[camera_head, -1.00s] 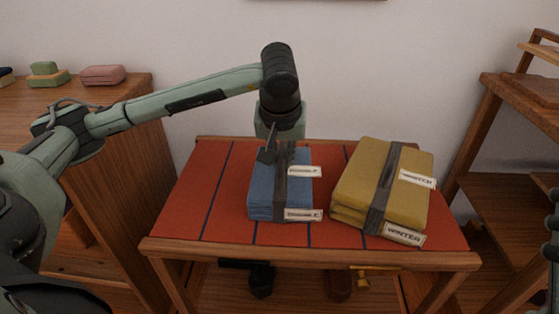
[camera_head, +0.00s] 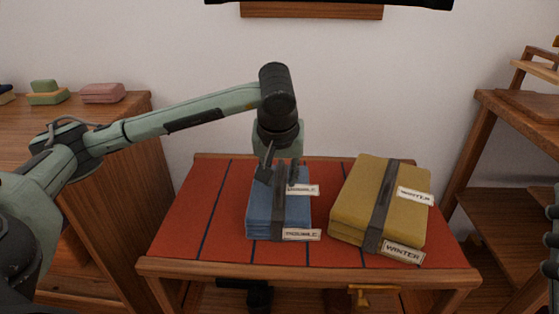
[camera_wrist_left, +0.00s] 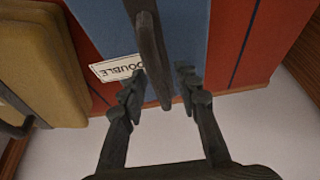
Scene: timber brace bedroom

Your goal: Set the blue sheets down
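The blue sheets (camera_head: 262,208) are a folded stack with a dark strap and white DOUBLE labels. They lie flat on the red top of the low table (camera_head: 190,225), left of a mustard stack. My left gripper (camera_head: 280,172) points down at the far part of the blue stack. Its fingers are apart, one on each side of the strap. In the left wrist view, the strap (camera_wrist_left: 150,50) runs between the open fingers (camera_wrist_left: 160,88), with a visible gap on both sides. The blue cloth (camera_wrist_left: 185,35) shows behind.
A mustard stack (camera_head: 365,200) with WINTER labels lies close on the right. The red top is clear to the left. A wooden cabinet (camera_head: 110,125) with green and pink bundles stands left; a wooden shelf (camera_head: 500,190) stands right. The wall is behind.

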